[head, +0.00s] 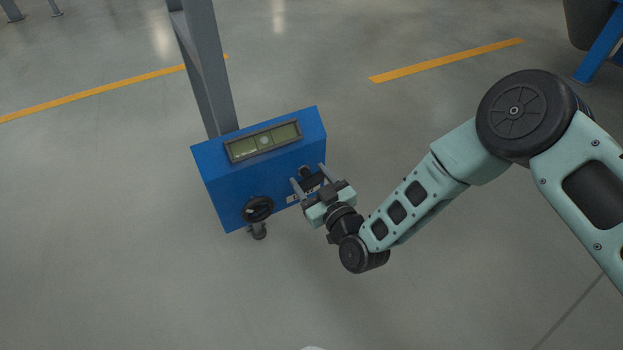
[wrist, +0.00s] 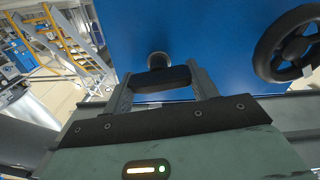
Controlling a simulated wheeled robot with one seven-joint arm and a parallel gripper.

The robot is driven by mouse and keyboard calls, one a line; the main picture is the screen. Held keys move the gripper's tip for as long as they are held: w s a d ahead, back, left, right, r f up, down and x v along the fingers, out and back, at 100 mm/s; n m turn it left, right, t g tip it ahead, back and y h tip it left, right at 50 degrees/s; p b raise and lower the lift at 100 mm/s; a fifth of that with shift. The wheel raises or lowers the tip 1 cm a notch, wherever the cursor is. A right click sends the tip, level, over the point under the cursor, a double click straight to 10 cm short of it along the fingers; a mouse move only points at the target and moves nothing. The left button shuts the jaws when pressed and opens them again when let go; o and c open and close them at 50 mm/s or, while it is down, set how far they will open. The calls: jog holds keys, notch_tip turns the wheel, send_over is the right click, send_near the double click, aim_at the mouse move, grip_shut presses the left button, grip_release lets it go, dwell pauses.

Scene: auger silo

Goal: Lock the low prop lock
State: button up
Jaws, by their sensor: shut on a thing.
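A blue box (head: 230,180) hangs on a grey post in the head view, and its blue face (wrist: 215,50) fills much of the wrist view. A small dark lock handle (wrist: 165,79) sits on a round stub on that face, at the right part of the front. My gripper (head: 308,176) is at this handle, with one finger on each side of it, shut on it. The wrist view shows the fingers (wrist: 161,82) spanning the dark bar's two ends. No label naming the lock is readable, and the handle's exact angle is hard to tell.
A black handwheel (head: 257,209) is on the same face, left of my gripper in the head view and to the right in the wrist view (wrist: 285,45). A green level window (head: 264,141) is on top. The grey post (head: 205,75) rises behind. Open floor surrounds the box.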

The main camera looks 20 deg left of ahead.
jog(key=shift+r+m+p, duration=0.15)
jog(key=shift+m+p, duration=0.25)
jog(key=shift+p, duration=0.05)
jog(key=shift+m+p, duration=0.4)
jog(key=shift+m, duration=0.2)
jog(key=shift+f, duration=0.2)
jog(key=o, duration=1)
jog(key=p+v, duration=0.8)
jog(key=v, duration=0.9)
jog(key=shift+d, duration=0.3)
